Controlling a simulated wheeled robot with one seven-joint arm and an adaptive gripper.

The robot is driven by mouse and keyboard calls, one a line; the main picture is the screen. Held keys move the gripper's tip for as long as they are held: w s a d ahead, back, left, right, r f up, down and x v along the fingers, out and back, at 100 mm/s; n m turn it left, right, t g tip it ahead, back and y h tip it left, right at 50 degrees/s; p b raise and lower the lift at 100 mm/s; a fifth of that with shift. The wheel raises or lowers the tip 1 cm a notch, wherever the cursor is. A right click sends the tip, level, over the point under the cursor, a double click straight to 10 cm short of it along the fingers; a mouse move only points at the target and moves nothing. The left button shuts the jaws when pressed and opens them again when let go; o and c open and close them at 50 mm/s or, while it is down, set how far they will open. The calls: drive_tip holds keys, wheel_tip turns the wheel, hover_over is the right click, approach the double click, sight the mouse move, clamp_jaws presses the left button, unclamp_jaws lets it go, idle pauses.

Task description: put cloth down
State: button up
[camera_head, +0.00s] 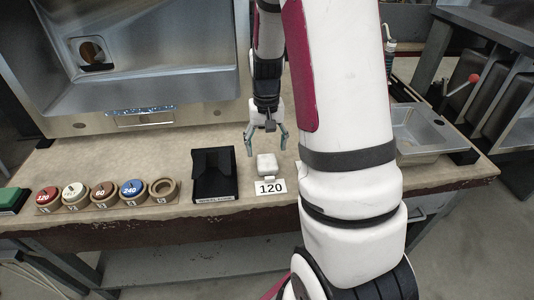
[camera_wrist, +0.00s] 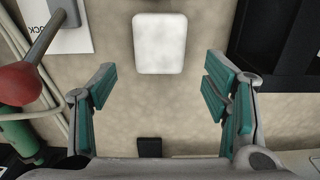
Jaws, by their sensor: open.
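A small white block-like thing with rounded corners (camera_head: 267,166), perhaps the folded cloth, rests on the worktop behind a card marked 120 (camera_head: 271,187). I cannot make out any weave. In the wrist view the white thing (camera_wrist: 160,43) lies just ahead of the fingertips, in line with the gap between them. My gripper (camera_head: 266,146) is open and empty above the worktop beside it. Its teal-padded fingers are spread wide in the wrist view (camera_wrist: 158,88), with no contact visible.
A black holder (camera_head: 213,175) stands left of the white thing. Several round labelled discs (camera_head: 103,195) sit in a row further left, with a green block (camera_head: 10,199) at the end. A metal cabinet (camera_head: 150,60) stands behind; a sink (camera_head: 418,130) is right. A red ball (camera_wrist: 18,83) shows at wrist-view left.

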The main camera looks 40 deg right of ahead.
sight(266, 158)
drive_tip(key=s+a+r+n, duration=0.1)
drive_tip(key=a+r, duration=0.2)
drive_tip(key=r, duration=0.4)
drive_tip(key=s+a+r, duration=0.2)
drive_tip(key=a+r, duration=0.1)
drive_tip(key=r, duration=0.3)
drive_tip(key=s+a+r+n+t, duration=0.1)
drive_tip(key=s+a+r+n, duration=0.2)
drive_tip(key=s+a, duration=0.4)
drive_tip(key=s+a+r+n+t, duration=0.1)
drive_tip(key=s+a+r, duration=0.3)
drive_tip(key=s, duration=0.9)
drive_tip(key=a+n, duration=0.1)
drive_tip(key=a, duration=0.2)
drive_tip(key=shift+s+a+n+p, duration=0.15)
drive_tip(key=shift+a+n+p, duration=0.1)
drive_tip(key=shift+n+p, duration=0.15)
drive_tip(key=shift+r, duration=0.15)
